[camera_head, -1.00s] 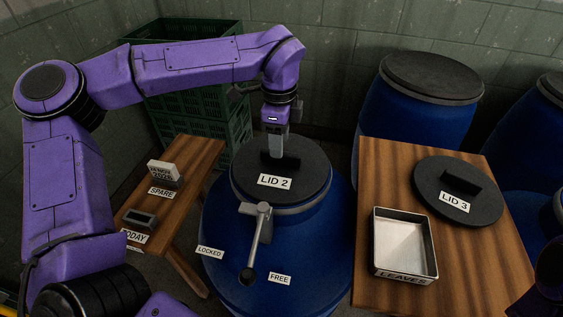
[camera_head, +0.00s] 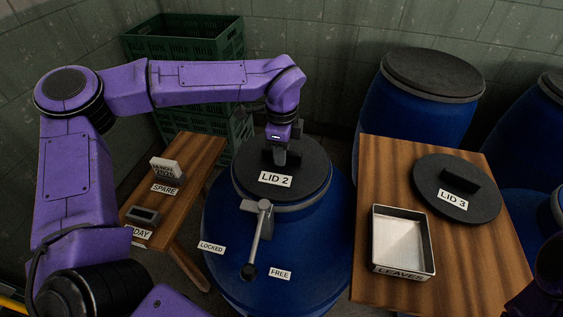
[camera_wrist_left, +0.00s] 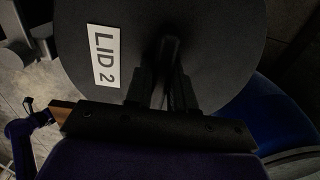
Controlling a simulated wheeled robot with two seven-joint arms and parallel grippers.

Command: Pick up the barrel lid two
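Barrel lid two (camera_head: 313,172) is a round dark lid with a white "LID 2" label and a raised bar handle. It sits at the top of the blue barrel (camera_head: 320,245) in the middle of the head view. It also fills much of the left wrist view (camera_wrist_left: 215,55). My left gripper (camera_head: 280,157) points down at the handle, and in the wrist view its fingers (camera_wrist_left: 166,88) stand on either side of the handle (camera_wrist_left: 169,50). I cannot tell whether they press on it. My right gripper is not in view.
A lever (camera_head: 261,232) stands at the barrel's front, near "FREE". The right table (camera_head: 465,260) bears lid 3 (camera_head: 430,185) and a "LEAVES" tray (camera_head: 376,240). A small table (camera_head: 200,155) stands left. Green crates (camera_head: 185,47) and more blue barrels (camera_head: 400,110) stand behind.

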